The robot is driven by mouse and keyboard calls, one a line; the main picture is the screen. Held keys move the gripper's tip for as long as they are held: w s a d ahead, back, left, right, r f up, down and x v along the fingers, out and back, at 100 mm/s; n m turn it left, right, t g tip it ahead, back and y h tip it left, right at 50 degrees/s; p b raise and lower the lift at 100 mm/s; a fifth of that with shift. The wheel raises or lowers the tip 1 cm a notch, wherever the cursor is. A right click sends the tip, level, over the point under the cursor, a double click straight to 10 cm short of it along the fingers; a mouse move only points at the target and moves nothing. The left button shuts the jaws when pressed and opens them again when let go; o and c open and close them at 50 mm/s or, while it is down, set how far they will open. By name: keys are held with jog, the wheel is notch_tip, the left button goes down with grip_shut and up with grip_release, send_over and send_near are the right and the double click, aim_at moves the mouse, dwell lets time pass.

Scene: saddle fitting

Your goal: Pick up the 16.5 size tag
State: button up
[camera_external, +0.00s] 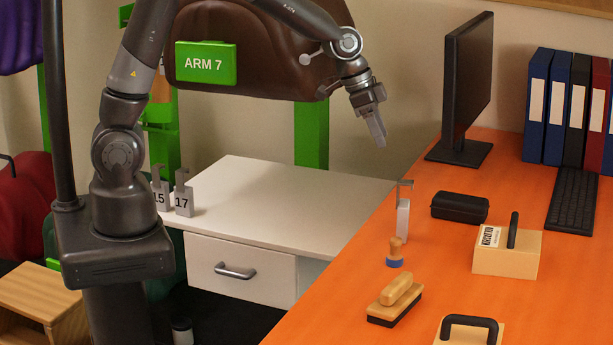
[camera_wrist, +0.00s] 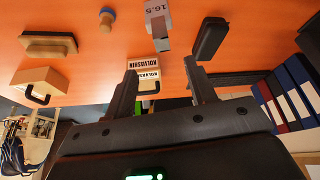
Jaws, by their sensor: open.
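The 16.5 size tag (camera_external: 403,218) is a pale grey block with a hooked top, standing upright near the left edge of the orange desk. Its number does not show in the external view. In the wrist view the tag (camera_wrist: 156,10) shows "16.5" upside down at the top, with its hook pointing down the picture. My gripper (camera_external: 377,132) is open and empty, above and to the left of the tag, clear of it. In the wrist view both fingers of my gripper (camera_wrist: 160,70) show below the tag. Size tags 15 (camera_external: 160,197) and 17 (camera_external: 184,200) stand on the white table.
Close to the tag are a wooden stamp with blue base (camera_external: 395,253) and a black case (camera_external: 460,207). A labelled block with black handle (camera_external: 507,255), a brush (camera_external: 396,297), monitor (camera_external: 468,85), keyboard (camera_external: 573,200) and binders (camera_external: 580,105) also occupy the desk.

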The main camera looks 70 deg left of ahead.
aim_at(405, 181)
jog(key=shift+m, duration=0.3)
jog(key=x, duration=0.6)
jog(key=w+d+x, duration=0.1)
jog(key=x, duration=0.2)
jog(key=shift+r, duration=0.35)
jog(key=shift+x, duration=3.2)
jog(key=shift+a, duration=0.25)
jog(key=shift+c, duration=0.2)
grip_shut()
